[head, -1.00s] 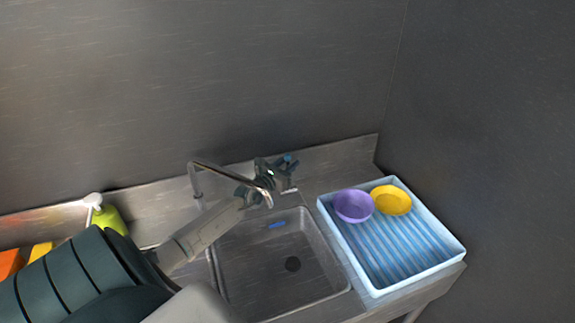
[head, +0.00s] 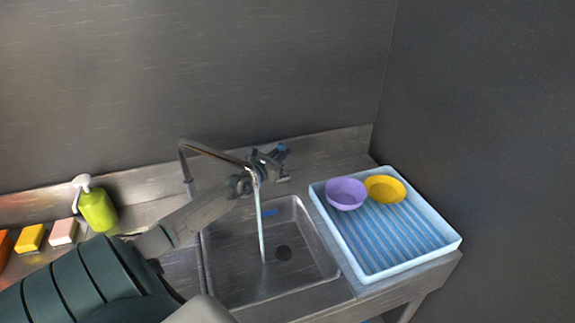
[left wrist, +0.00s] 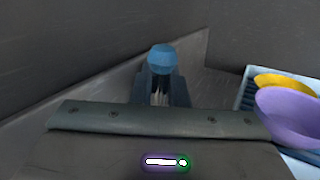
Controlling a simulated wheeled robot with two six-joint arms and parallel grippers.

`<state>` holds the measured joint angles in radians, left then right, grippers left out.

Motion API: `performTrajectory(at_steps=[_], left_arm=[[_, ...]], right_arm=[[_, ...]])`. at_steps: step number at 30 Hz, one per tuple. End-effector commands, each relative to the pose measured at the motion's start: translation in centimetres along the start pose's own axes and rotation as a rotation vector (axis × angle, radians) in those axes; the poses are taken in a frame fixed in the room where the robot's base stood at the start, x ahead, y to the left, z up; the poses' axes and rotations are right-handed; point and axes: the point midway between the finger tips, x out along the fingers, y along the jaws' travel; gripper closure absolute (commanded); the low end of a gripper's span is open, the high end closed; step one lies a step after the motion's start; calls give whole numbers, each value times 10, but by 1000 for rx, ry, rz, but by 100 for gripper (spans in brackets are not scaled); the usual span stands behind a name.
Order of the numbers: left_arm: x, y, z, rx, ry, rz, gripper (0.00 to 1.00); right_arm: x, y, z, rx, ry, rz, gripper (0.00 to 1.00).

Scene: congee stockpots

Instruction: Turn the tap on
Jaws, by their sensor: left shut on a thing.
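The tap (head: 205,150) stands at the back of the metal sink (head: 237,278), its spout bent over the basin. A stream of water (head: 261,225) runs from the spout down into the basin. My left gripper (head: 270,158) is shut on the blue tap handle (head: 281,148) behind the spout. In the left wrist view the handle's blue top (left wrist: 163,58) shows at the fingers of my left gripper (left wrist: 160,88). The lower part of the handle is hidden by the gripper. My right gripper is not in view.
A light blue ribbed tray (head: 402,262) with a purple bowl (head: 345,194) and a yellow bowl (head: 384,189) stands right of the sink. A green soap bottle (head: 98,210), a yellow sponge (head: 30,239) and a pink block (head: 64,232) are at left.

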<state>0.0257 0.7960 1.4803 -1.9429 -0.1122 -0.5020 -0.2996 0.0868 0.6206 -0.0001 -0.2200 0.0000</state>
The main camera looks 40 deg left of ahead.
Motion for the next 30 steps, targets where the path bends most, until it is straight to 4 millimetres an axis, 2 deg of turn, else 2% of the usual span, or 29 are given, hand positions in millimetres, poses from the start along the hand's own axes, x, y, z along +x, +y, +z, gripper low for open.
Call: performTrajectory(at_steps=[1, 6, 12, 17, 28, 29, 30], left_arm=[[-2, 0, -10, 20, -9, -3, 100], [-11, -13, -11, 119, -79, -5, 100], [-18, -24, -11, 212, -144, -3, 100], [-21, -28, -9, 252, -169, -1, 100], [-21, -28, -6, 261, -175, 0, 100], [-21, -28, -6, 260, -175, 0, 82], [-21, -28, -6, 260, -175, 0, 74]], right_arm=[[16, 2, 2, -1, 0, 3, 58], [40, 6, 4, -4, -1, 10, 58], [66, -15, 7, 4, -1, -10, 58], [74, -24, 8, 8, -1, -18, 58], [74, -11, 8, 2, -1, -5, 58], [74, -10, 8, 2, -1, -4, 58], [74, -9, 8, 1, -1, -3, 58]])
